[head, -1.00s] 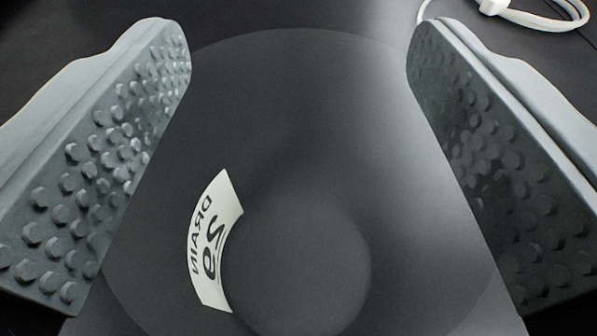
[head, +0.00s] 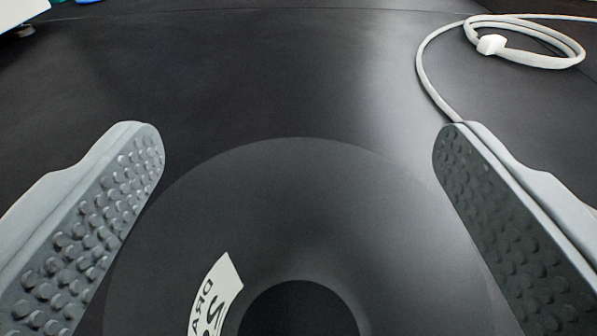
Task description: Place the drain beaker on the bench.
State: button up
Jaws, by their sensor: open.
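The drain beaker (head: 300,215) is a dark, see-through round vessel at the bottom centre of the head view. A white label (head: 218,290) on it reads DRAIN in mirrored letters and is cut off by the lower picture edge. The beaker appears to stand on the black bench (head: 270,70); its base contact is hard to make out. My gripper (head: 299,140) is open, with one grey studded finger on each side of the beaker. The fingers look very close to its sides; I cannot tell whether either touches.
A coiled white cable (head: 530,40) with a white clip lies on the bench at the upper right, and its end runs behind the right finger. Small white and blue items show at the upper left edge. The bench beyond the beaker is clear.

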jog(key=shift+s+r, duration=0.2)
jog(key=shift+s, duration=0.2)
jog(key=s+r, duration=0.1)
jog(key=s, duration=1)
jog(key=shift+r, duration=0.3)
